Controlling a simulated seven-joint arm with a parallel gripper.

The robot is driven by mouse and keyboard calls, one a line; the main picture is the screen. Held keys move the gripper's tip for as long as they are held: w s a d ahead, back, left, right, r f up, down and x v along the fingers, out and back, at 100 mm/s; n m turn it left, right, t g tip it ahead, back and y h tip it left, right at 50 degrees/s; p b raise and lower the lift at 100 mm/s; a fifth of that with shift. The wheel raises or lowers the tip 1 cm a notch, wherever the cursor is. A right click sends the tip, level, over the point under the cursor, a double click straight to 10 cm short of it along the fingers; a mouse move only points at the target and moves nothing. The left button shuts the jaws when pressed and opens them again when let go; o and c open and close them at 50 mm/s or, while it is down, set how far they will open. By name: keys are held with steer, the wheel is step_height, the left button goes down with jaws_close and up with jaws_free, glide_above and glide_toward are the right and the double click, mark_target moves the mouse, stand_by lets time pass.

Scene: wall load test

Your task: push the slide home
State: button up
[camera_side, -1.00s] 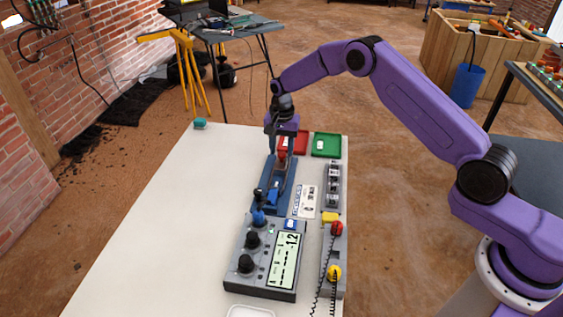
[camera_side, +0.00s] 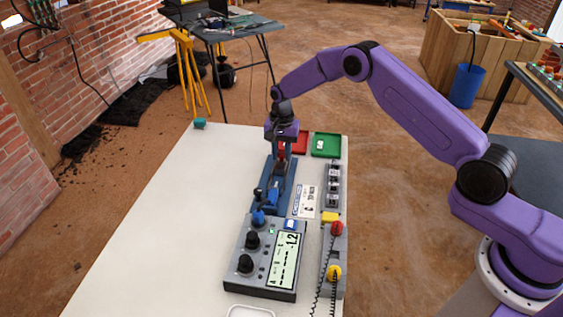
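The slide sits in a blue rail fixture (camera_side: 267,208) at the middle of the white table. A red piece (camera_side: 281,150) of it shows at the far end, right beneath my gripper, and a blue piece (camera_side: 272,197) shows nearer the grey meter. My gripper (camera_side: 282,162) points down over the far half of the fixture, close to or touching the red piece. The fingers and the slide overlap in this small view, so I cannot tell whether the fingers are open or shut, or exactly where they touch.
The grey meter box (camera_side: 240,282) with knobs and a display reading about 1.2 stands at the near end of the fixture. A green tray (camera_side: 334,150), a red tray (camera_side: 301,147) and a grey terminal strip (camera_side: 333,187) lie to the right. The table's left half is clear.

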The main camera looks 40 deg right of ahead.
steer(key=shift+s+a, duration=1.55)
steer(key=shift+a, duration=0.05)
stand_by(0.5)
steer(key=o, duration=0.7)
steer(key=shift+o, duration=0.2)
step_height(320, 180, up, 7)
stand_by(0.6)
steer(key=shift+r, duration=0.1)
